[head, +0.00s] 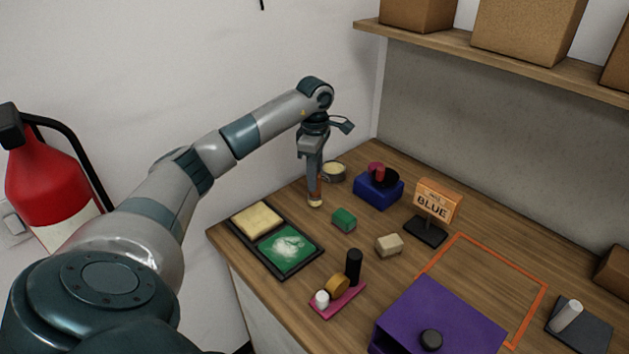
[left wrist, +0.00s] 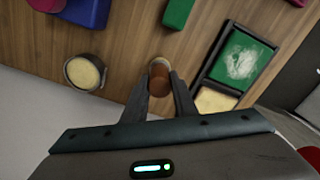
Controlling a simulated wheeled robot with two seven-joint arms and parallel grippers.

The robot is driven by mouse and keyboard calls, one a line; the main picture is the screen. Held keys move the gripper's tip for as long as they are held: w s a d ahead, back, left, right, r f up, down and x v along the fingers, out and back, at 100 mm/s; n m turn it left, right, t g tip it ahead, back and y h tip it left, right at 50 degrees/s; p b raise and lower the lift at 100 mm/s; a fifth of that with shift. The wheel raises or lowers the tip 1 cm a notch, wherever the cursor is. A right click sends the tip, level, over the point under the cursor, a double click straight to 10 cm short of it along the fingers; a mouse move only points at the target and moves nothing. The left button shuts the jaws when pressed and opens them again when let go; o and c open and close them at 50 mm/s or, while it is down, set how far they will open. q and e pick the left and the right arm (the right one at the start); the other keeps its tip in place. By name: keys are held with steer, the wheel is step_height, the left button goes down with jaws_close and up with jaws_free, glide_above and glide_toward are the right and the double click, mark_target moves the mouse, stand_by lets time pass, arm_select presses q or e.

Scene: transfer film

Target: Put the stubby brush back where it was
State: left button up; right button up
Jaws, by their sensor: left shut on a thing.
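My left gripper (head: 314,180) points down over the back left of the table and is shut on the stubby brush (head: 315,199). The brush has a brown handle and a pale tip that points down. I cannot tell whether the tip touches the table. In the left wrist view the brown end of the brush (left wrist: 159,77) shows between the two fingertips (left wrist: 160,88). A round tin with cream filling (head: 334,171) stands just behind the brush. A black tray (head: 262,244) with a pale yellow pad and a green, white-dusted pad lies in front of it. My right gripper is not seen.
A green block (head: 344,219), a beige block (head: 389,245) and a blue box (head: 378,190) stand to the right. A BLUE sign (head: 437,205), a pink holder (head: 337,301), a purple box (head: 440,318) and an orange outline (head: 482,246) lie further right. Bare wood surrounds the brush.

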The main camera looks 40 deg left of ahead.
mark_target(314, 199)
arm_select(q)
steer(key=shift+f+p, duration=0.4)
steer(key=shift+f, duration=0.7)
steer(key=shift+f, duration=0.15)
steer(key=o, duration=1)
steer(key=shift+o, duration=0.2)
steer(key=shift+r, duration=0.2)
